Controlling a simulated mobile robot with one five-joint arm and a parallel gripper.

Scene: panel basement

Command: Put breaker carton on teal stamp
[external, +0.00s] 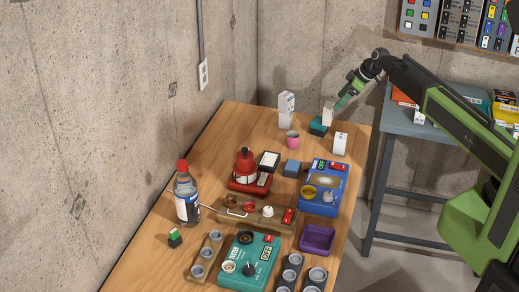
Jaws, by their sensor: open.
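A small white carton (328,113), likely the breaker carton, stands upright at the far end of the wooden table. It appears to rest on the teal stamp (317,127), a low teal block whose front shows below it; the exact contact is too small to tell. My gripper (339,105) reaches down from the upper right, with its teal fingers open right beside the carton's upper right side. Whether a finger touches the carton is unclear.
A taller white carton (286,105) stands left, another white carton (340,144) right. A pink cup (292,140) stands in front. Blue (320,189) and teal (249,260) panels, a red device (246,172), a purple tray (317,239) and a bottle (187,197) crowd the nearer table.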

